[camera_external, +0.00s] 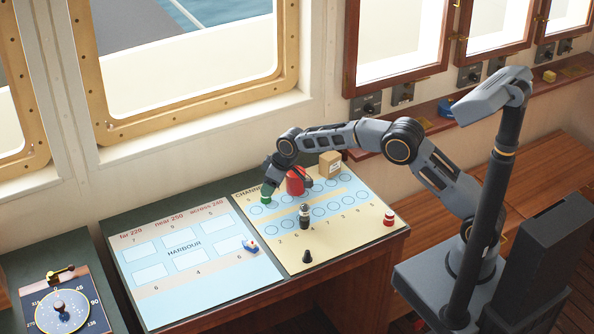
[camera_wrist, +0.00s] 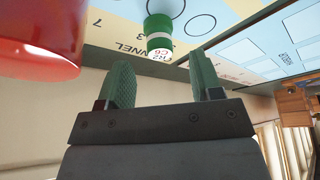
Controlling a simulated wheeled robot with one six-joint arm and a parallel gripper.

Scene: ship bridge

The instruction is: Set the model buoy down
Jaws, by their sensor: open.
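A small green buoy with a white lettered band stands on the cream channel board (camera_external: 340,238), near its far left corner. It shows in the external view (camera_external: 265,195) and beyond my fingertips in the wrist view (camera_wrist: 160,28). My gripper (camera_external: 269,184) is just above and beside it. In the wrist view my gripper (camera_wrist: 161,68) has its two green-padded fingers apart, with nothing between them. The buoy looks upright and clear of the fingers. The circle under it is partly hidden.
A large red cylinder (camera_external: 295,182) stands close to my gripper, with a cardboard box (camera_external: 330,163) behind. Dark pieces (camera_external: 304,217) (camera_external: 307,257) and a red-and-white piece (camera_external: 389,218) stand on the board. A small blue boat (camera_external: 250,247) sits on the harbour board (camera_external: 170,295).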

